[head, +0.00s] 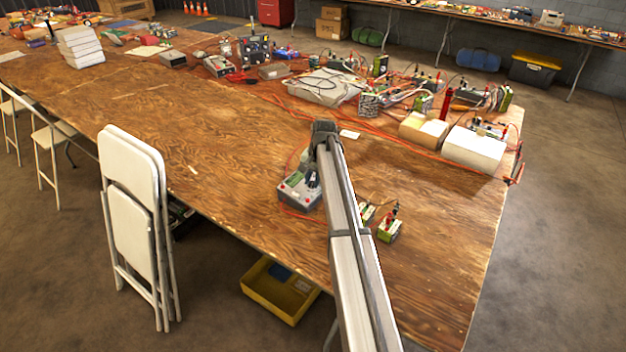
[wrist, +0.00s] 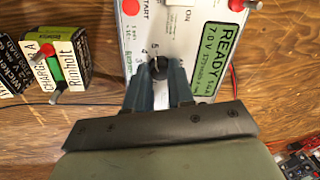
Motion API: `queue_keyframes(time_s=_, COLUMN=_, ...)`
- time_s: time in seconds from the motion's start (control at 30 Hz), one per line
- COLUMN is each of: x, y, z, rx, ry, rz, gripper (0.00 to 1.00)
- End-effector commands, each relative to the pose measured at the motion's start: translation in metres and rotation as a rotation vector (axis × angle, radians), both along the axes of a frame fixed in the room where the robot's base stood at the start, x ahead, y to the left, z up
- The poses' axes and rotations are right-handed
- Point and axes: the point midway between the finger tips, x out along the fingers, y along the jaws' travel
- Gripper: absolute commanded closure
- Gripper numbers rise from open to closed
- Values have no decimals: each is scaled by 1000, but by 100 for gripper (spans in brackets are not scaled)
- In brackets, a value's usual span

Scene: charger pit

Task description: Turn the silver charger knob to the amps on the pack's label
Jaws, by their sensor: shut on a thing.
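The silver charger (head: 299,192) stands on the wooden table with its panel facing up. In the wrist view the charger (wrist: 128,62) shows a red START button, a switch marked ON and a green READY display. Its dark knob (wrist: 157,68) has a scale of small numbers around it; I cannot read where it points. My gripper (wrist: 159,78) is over the panel, its two fingers shut on the knob; it also shows in the head view (head: 312,178). Battery packs (head: 390,229) stand right of the charger. One pack's CHARGE label (wrist: 47,66) shows in the wrist view, its amps partly covered.
A folded white chair (head: 133,190) leans at the near edge. A yellow bin (head: 279,290) is on the floor. The table's left middle is clear.

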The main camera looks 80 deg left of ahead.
Motion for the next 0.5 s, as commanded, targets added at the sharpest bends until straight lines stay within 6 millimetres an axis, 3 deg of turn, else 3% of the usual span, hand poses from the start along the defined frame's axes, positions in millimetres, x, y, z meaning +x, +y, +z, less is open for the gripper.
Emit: queue_keyframes(time_s=0.5, x=0, y=0, z=0, rx=36, ry=-37, rz=285, gripper=100)
